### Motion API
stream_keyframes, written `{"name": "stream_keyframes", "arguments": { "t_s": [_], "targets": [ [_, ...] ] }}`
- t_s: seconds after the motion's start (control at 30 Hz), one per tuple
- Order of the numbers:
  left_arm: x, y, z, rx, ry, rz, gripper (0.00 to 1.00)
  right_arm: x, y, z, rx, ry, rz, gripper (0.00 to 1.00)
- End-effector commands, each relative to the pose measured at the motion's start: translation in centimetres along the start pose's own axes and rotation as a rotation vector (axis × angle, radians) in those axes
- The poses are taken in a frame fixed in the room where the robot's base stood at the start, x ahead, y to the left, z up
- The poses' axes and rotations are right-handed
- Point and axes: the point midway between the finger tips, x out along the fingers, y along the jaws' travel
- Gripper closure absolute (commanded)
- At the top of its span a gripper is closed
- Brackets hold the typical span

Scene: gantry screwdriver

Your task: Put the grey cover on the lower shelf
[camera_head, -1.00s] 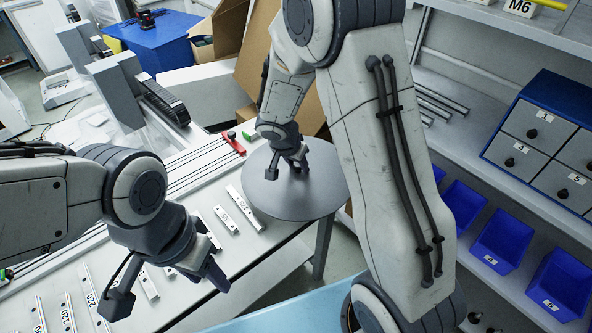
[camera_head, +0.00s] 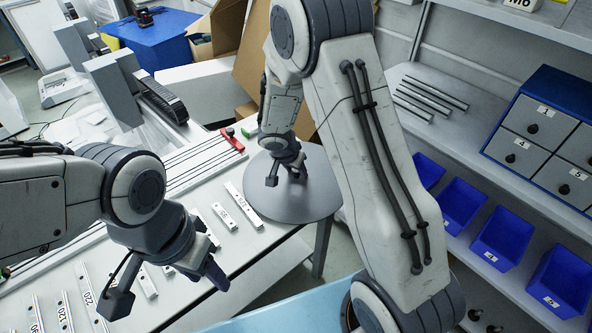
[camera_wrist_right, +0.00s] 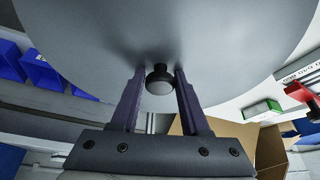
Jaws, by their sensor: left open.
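The grey cover (camera_head: 305,204) is a round flat disc with a small dark knob, at the right end of the white workbench, partly past its edge. I cannot tell whether it touches the bench. My right gripper (camera_head: 286,172) is over its middle. In the right wrist view, the fingers of my right gripper (camera_wrist_right: 160,76) close on both sides of the knob, with the cover (camera_wrist_right: 160,30) spread beyond them. My left gripper (camera_head: 167,288) is open and empty above the front of the bench. The shelf rack (camera_head: 520,190) stands at the right; its lowest part is partly hidden.
A blue drawer cabinet (camera_head: 545,125) and several metal rods (camera_head: 430,95) sit on a rack shelf. Several blue bins (camera_head: 502,238) are below them. Labelled bars (camera_head: 243,206) lie on the bench. A cardboard box (camera_head: 252,50) is behind the cover.

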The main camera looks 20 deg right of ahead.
Motion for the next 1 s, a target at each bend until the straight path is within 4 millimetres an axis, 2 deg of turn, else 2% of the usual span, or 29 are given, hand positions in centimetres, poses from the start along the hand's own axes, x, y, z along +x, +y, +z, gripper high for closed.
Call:
{"name": "stream_keyframes", "arguments": {
  "t_s": [0.33,0.47,0.57,0.83,1.0],
  "targets": [
    [-0.1,0.0,0.0,0.000,0.000,0.000,0.50,-0.1,0.0,0.0,0.000,0.000,0.000,0.29],
    [-0.9,0.1,-0.1,0.000,0.000,0.000,0.50,-0.6,0.0,-0.2,0.001,-0.001,0.001,0.29],
    [-0.8,0.1,-0.1,0.000,0.000,0.000,0.50,-2.1,-0.1,-0.2,0.001,0.002,-0.004,0.29],
    [-1.5,0.1,-0.1,0.000,0.000,0.000,0.50,-8.1,-0.1,-0.2,0.002,0.001,-0.006,0.29],
    [-1.6,0.1,-0.1,0.000,0.000,0.000,0.50,-10.8,-0.1,-0.1,0.000,0.001,-0.004,0.29]
  ]
}}
